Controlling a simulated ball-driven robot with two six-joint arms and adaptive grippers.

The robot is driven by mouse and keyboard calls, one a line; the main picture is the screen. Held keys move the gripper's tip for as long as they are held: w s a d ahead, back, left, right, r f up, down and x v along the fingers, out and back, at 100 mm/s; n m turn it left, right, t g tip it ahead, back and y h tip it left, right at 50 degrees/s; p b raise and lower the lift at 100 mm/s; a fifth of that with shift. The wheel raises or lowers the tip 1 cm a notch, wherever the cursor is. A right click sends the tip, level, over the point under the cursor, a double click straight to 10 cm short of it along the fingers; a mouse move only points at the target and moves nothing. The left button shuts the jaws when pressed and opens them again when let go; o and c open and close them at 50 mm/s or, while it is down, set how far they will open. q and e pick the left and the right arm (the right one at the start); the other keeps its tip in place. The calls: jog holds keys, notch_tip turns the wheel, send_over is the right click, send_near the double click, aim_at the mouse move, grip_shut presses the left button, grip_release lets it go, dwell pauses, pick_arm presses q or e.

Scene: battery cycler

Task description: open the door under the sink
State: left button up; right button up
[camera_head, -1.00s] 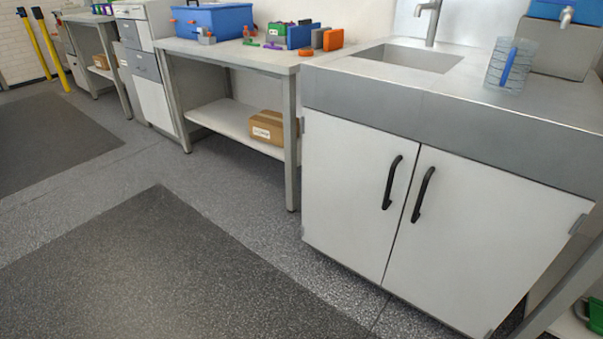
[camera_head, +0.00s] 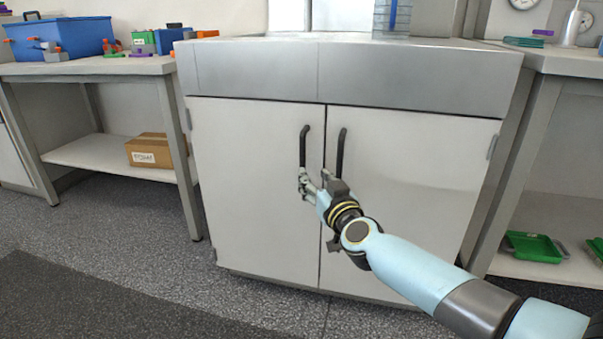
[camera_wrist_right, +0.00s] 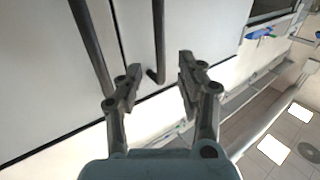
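The white sink cabinet has two doors, a left door (camera_head: 250,200) and a right door (camera_head: 410,190), both closed. Each has a black vertical bar handle near the middle seam: a left handle (camera_head: 304,146) and a right handle (camera_head: 341,152). My right gripper (camera_head: 313,181) is at the lower end of the left handle in the head view. In the right wrist view its fingers (camera_wrist_right: 158,86) are spread, with one end of a dark handle (camera_wrist_right: 158,40) showing between them. I cannot tell if they touch it. My left gripper is not in view.
A steel counter (camera_head: 400,70) tops the cabinet. A bench with a cardboard box (camera_head: 155,150) on its lower shelf stands at left. Another bench at right has a green tray (camera_head: 535,247) on its lower shelf. The floor in front at left is clear.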

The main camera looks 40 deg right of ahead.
aim_at(303, 165)
jog(key=b+x, duration=0.1)
jog(key=x, duration=0.3)
jog(key=b+x, duration=0.2)
jog(key=x, duration=0.2)
jog(key=shift+w+d+f, duration=0.1)
jog(key=shift+w+f, duration=0.1)
jog(key=shift+f, duration=0.05)
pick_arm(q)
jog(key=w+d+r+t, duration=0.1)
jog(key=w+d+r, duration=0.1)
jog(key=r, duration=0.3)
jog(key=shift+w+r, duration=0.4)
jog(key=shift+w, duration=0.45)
pick_arm(e)
jog(key=shift+w+d+r, duration=0.1)
jog(key=shift+w+r, duration=0.05)
jog(key=shift+w, duration=0.15)
grip_shut()
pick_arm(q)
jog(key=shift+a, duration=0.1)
